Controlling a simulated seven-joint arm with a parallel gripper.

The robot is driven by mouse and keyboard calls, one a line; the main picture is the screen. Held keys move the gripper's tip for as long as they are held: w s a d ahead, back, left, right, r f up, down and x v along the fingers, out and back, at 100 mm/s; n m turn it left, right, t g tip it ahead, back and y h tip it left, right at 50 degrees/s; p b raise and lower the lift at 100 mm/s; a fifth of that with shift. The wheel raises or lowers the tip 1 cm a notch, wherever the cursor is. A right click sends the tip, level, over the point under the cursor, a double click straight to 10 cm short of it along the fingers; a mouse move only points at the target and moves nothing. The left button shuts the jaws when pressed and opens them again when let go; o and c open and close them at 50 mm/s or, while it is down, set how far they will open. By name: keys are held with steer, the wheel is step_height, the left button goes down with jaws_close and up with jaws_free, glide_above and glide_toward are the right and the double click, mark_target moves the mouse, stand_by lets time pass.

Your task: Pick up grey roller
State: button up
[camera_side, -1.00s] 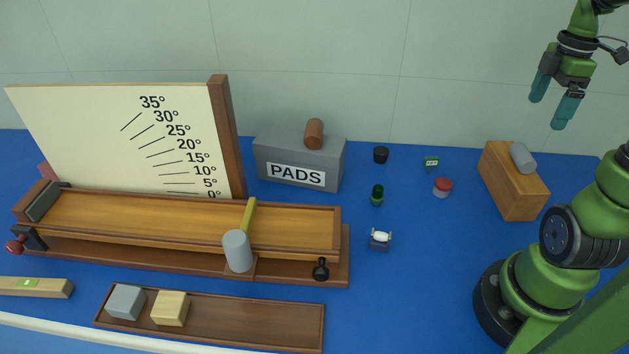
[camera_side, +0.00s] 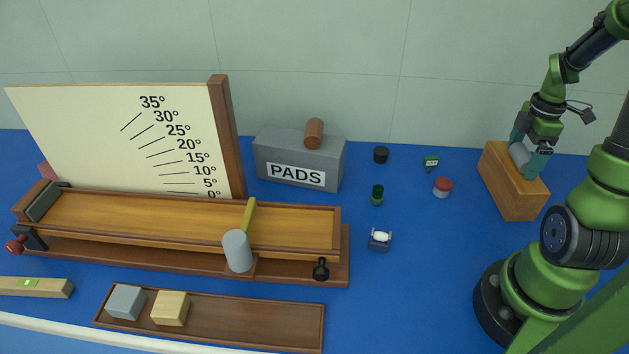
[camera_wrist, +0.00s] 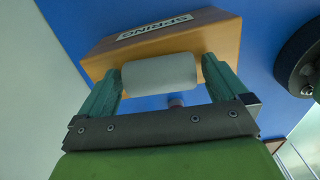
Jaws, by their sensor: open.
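The grey roller (camera_side: 519,154) lies on top of a wooden block (camera_side: 513,191) at the right of the table. My gripper (camera_side: 525,163) is down at the block top, with one teal finger on each side of the roller. In the wrist view the grey roller (camera_wrist: 160,74) sits between the two open fingertips of my gripper (camera_wrist: 158,78), near both its ends. I cannot tell whether either finger touches it. Part of the roller is hidden by a finger in the side view.
A red-capped jar (camera_side: 442,187), a green vial (camera_side: 377,195) and a black cap (camera_side: 381,155) stand left of the block. A grey PADS box (camera_side: 268,172) bears a brown roller (camera_side: 314,133).

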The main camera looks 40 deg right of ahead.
mark_target(523, 151)
steer(key=shift+c, duration=0.2)
steer(key=c, duration=1.1)
steer(key=shift+o, duration=0.2)
step_height(523, 151, up, 9)
steer(key=shift+f, duration=0.15)
steer(key=shift+a+r, duration=0.1)
steer(key=shift+r, duration=0.15)
steer(key=shift+w+a+f+g+h, duration=0.2)
steer(key=shift+f+g+h, duration=0.05)
steer(key=shift+g+h, duration=0.4)
steer(key=shift+f, duration=0.3)
steer(key=shift+g+h, duration=0.25)
steer(key=shift+w+a+x, duration=0.2)
steer(key=shift+x, duration=1.1)
steer(key=shift+w+a+x, duration=0.2)
steer(key=shift+x, duration=1.05)
steer(key=shift+w+a+x, duration=0.2)
steer(key=shift+x, duration=1.1)
